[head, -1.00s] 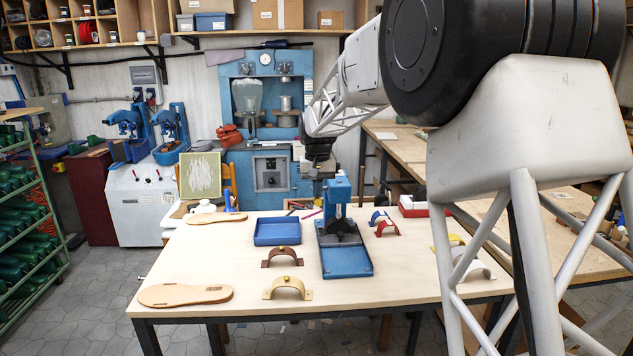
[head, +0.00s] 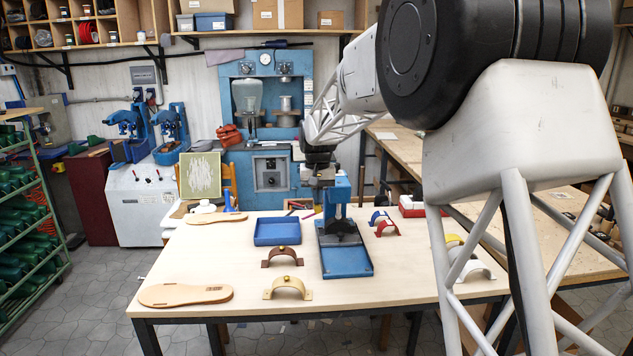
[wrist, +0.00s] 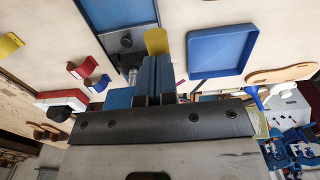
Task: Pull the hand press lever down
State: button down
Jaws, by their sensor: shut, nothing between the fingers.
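The blue hand press (head: 337,205) stands upright on its flat blue base (head: 345,261) at the middle of the table. My gripper (head: 324,182) is at the top of the press, in front of its upper end, and covers part of it. In the wrist view my gripper's dark fingers (wrist: 154,100) are close together, with nothing seen between them. The blue top of the press (wrist: 153,72) is right by the fingers there; whether they touch cannot be told.
A blue tray (head: 277,232) lies left of the press. A brown strap (head: 282,257) and a tan strap (head: 287,288) stand in front of the tray. Red strap pieces (head: 387,230) are on the right. A sole (head: 186,295) lies at the front left, with bare tabletop around it.

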dwell(0.6)
jog(key=w+r, duration=0.3)
jog(key=r, duration=0.9)
jog(key=shift+w, duration=0.15)
dwell(0.4)
jog(key=s+d+t, duration=0.1)
jog(key=s+d, duration=0.3)
jog(key=s, duration=1.1)
jog(key=s+d, duration=0.3)
jog(key=s, duration=1.2)
jog(key=s+d+f, duration=0.1)
jog(key=s+f, duration=0.3)
jog(key=s, duration=0.5)
jog(key=s+d+f+t, duration=0.1)
jog(key=s+f, duration=0.3)
jog(key=s, duration=0.5)
jog(key=s+d+f, duration=0.1)
jog(key=s+f, duration=0.4)
jog(key=s, duration=0.4)
jog(key=shift+d+t, duration=0.3)
